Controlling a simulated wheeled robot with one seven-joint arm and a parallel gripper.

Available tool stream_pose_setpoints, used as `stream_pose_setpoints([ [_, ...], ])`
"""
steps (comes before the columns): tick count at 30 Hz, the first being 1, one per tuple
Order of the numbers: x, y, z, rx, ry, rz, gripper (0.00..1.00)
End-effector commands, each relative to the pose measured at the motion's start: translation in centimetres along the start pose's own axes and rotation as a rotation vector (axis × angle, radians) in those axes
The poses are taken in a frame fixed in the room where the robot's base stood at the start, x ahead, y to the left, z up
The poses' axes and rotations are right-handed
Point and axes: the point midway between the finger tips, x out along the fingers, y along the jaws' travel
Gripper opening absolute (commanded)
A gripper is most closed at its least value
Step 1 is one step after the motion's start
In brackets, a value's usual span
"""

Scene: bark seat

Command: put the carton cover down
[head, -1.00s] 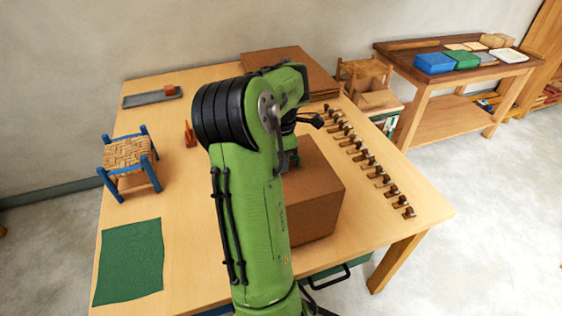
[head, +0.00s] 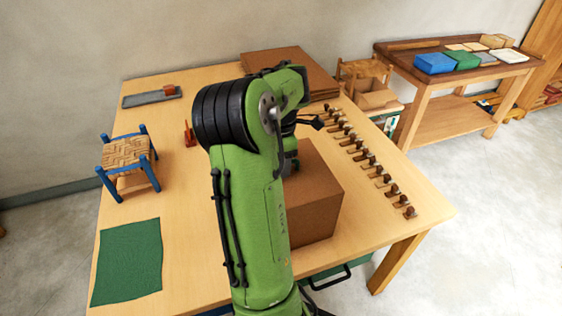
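A brown carton (head: 318,192) stands on the table, right of my green arm, which hides its left part. Its top looks closed, but I cannot tell whether that top is a separate cover. My gripper (head: 290,168) is at the top of the carton, mostly hidden behind my arm. Its fingers do not show, so I cannot tell whether it is open or holds anything. A stack of flat brown sheets (head: 275,60) lies at the back of the table, partly behind my arm.
A row of small wood-and-metal pieces (head: 368,160) lines the right side of the table (head: 190,240). A blue stool with woven seat (head: 126,153), a green cloth (head: 127,262) and a grey tray (head: 150,96) are on the left. A side bench (head: 455,75) stands at right.

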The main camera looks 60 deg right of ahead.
Motion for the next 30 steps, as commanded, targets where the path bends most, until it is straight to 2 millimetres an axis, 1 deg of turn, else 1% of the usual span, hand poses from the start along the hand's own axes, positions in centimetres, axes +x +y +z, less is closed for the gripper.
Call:
stream_pose_setpoints([
  [4,-2.8,0.1,0.1,0.001,-0.001,0.006,0.44],
  [9,-7.8,0.1,0.1,0.0,-0.002,0.006,0.44],
  [12,-10.4,0.0,0.1,0.001,-0.001,0.004,0.44],
  [15,-12.3,0.0,0.1,0.001,0.0,0.003,0.44],
  [19,-13.2,0.0,0.0,0.001,-0.001,0.001,0.44],
  [25,-13.2,0.0,-0.1,0.001,0.001,0.001,0.44],
  [26,-13.3,0.0,-0.4,0.004,0.003,0.005,0.44],
  [28,-14.1,-0.1,-2.6,0.032,0.023,0.033,0.44],
  [29,-14.6,-0.3,-4.2,0.055,0.04,0.052,0.44],
  [30,-15.5,-0.8,-6.9,0.096,0.069,0.08,0.44],
])
